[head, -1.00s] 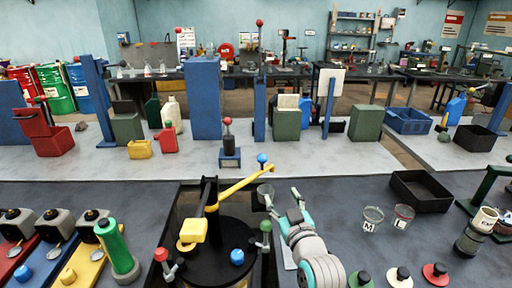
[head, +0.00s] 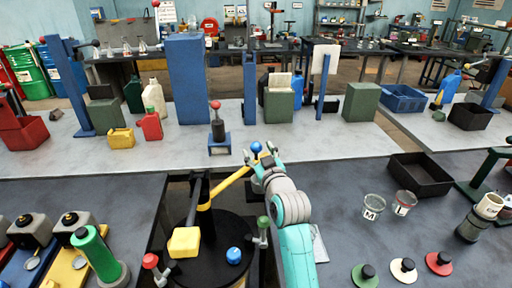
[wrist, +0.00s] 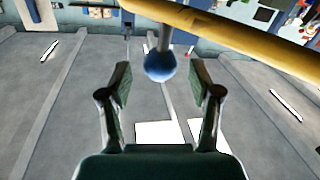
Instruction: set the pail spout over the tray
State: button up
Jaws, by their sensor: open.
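A yellow boom (head: 232,184) on a black post carries a blue ball knob (head: 256,147) near its far end. My gripper (head: 262,159) is at that knob. In the wrist view, the knob (wrist: 160,66) shows between the two open fingers of my gripper (wrist: 160,85), with clear gaps on both sides. The boom (wrist: 230,30) crosses above. I cannot make out a pail or its spout; my arm covers the area below the boom's end. A black open tray (head: 421,176) lies on the near table to the right; I cannot tell whether it is the task's tray.
The boom's post stands on a black round base (head: 210,262) with a red-knobbed lever (head: 150,261) and a blue knob (head: 235,256). Clear cups (head: 373,207) stand right of my arm. A red-knobbed blue stand (head: 218,140) is beyond the boom. Grey table between cups and tray is clear.

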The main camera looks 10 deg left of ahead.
jog(key=shift+x, duration=1.35)
grip_shut()
